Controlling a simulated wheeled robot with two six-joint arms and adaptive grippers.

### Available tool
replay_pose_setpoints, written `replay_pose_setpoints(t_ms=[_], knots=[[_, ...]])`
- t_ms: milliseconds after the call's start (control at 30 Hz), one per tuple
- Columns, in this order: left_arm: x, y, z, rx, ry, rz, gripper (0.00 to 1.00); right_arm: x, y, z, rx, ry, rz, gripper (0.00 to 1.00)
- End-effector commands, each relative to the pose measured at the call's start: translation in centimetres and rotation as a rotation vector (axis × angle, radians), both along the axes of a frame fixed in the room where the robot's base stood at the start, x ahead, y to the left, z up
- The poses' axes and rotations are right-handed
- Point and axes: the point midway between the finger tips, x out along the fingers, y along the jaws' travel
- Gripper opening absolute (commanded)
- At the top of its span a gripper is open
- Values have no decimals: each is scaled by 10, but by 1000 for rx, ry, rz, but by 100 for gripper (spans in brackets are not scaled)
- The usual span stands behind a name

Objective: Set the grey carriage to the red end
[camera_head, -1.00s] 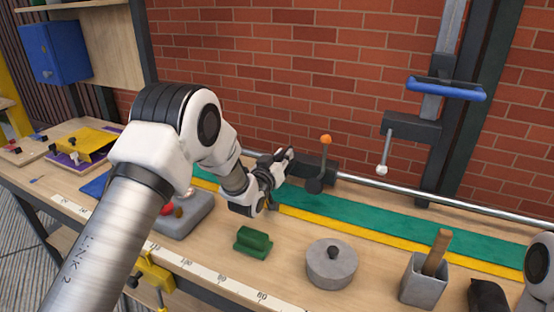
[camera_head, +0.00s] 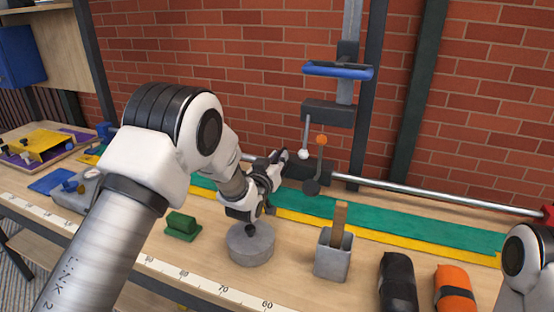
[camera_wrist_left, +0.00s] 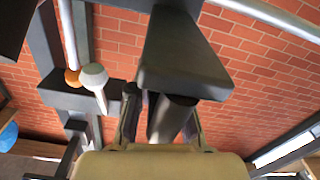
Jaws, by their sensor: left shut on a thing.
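The grey carriage (camera_head: 310,171) is a dark grey block on a metal rail (camera_head: 430,193) along the back of the bench. The red end (camera_head: 549,214) shows at the right picture edge, well to the right of the carriage. My left gripper (camera_head: 279,160) is at the carriage's left side, shut on it. In the left wrist view the dark block (camera_wrist_left: 182,65) lies just beyond the fingers; a dark round part is between them. My right gripper is out of view.
A dark post with a blue handle (camera_head: 338,70) and a white-knobbed lever (camera_head: 304,154) stands behind the carriage. A round grey weight (camera_head: 251,245), a grey cup (camera_head: 333,258) and a green block (camera_head: 181,226) stand in front. The rail rightward looks clear.

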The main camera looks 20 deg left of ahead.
Motion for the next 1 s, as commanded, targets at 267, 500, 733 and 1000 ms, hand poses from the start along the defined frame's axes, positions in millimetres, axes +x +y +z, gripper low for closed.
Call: replay_pose_setpoints(t_ms=[267,500,733,1000], knots=[[0,0,-1,0,1,0,43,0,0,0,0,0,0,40],[0,0,0,-1,0,0,43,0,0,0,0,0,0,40],[0,0,22,0,-5,0,43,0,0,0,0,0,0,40],[0,0,82,0,-3,0,43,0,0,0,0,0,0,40]])
